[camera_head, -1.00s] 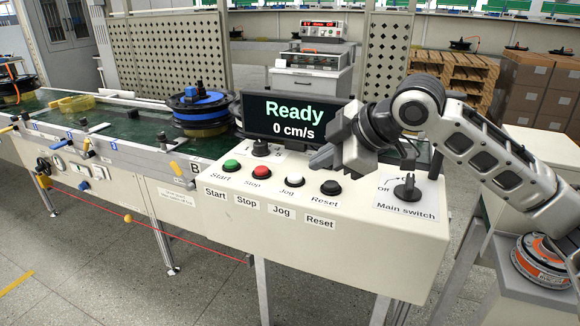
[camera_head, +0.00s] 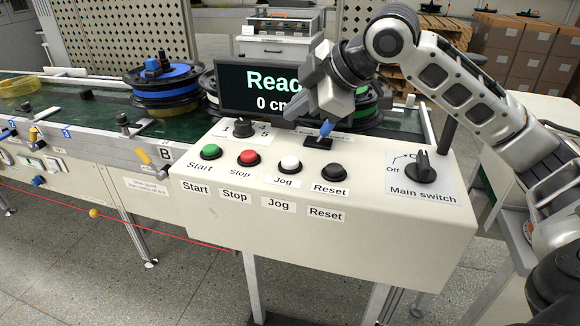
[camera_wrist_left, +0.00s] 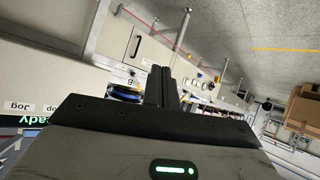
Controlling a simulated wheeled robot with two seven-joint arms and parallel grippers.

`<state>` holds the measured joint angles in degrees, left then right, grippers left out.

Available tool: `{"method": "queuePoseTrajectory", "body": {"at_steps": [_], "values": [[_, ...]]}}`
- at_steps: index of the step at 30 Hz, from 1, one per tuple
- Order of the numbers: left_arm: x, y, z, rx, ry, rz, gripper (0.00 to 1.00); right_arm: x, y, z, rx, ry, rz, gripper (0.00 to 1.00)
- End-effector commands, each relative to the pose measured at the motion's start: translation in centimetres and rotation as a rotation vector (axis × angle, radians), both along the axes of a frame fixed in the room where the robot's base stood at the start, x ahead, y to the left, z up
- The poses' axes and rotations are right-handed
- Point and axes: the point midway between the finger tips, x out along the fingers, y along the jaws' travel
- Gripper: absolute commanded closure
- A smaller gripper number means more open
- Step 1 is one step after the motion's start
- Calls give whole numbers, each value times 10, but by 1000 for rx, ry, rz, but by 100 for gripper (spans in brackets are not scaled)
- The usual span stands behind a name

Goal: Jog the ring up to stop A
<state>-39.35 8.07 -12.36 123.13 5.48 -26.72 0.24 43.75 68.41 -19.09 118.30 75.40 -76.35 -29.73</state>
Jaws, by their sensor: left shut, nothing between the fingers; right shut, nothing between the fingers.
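The white Jog button (camera_head: 290,163) is on the sloped control panel, between the red Stop button (camera_head: 249,157) and the black Reset button (camera_head: 333,171). My right gripper (camera_head: 302,120) is shut and empty, above the panel's back part in front of the display (camera_head: 240,88). It covers part of the text, leaving "Read" and "0 cm" legible. A blue-topped ring-shaped part (camera_head: 165,85) sits on the green conveyor left of the display. A stop marked B (camera_head: 152,158) is at the conveyor's near edge; I cannot make out stop A. My left gripper (camera_wrist_left: 161,85) is shut and empty in the left wrist view.
A blue-tipped lever (camera_head: 326,128) stands beside my right gripper. The green Start button (camera_head: 210,151), a rotary knob (camera_head: 243,128) and the main switch (camera_head: 422,166) are on the panel. Another part (camera_head: 366,105) is behind the gripper, and a yellow ring (camera_head: 15,86) is far left.

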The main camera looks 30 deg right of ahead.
Motion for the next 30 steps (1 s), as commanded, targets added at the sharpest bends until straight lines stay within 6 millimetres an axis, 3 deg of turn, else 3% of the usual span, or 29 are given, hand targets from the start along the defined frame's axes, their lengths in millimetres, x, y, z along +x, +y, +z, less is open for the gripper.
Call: {"method": "queuePoseTrajectory", "body": {"at_steps": [1, 3, 12, 30], "values": [[2, -1, -11, -13, -10, 1, 100, 0, 0, -17, 1, 0, 1, 100], [4, -2, -13, -27, -27, 4, 100, 0, 0, -28, 1, 0, 1, 100], [3, -3, -17, -25, -65, 1, 100, 0, 0, -59, 0, 2, -1, 100], [2, -4, -15, -25, -78, -5, 100, 0, 0, -67, 1, 0, -1, 100]]}}
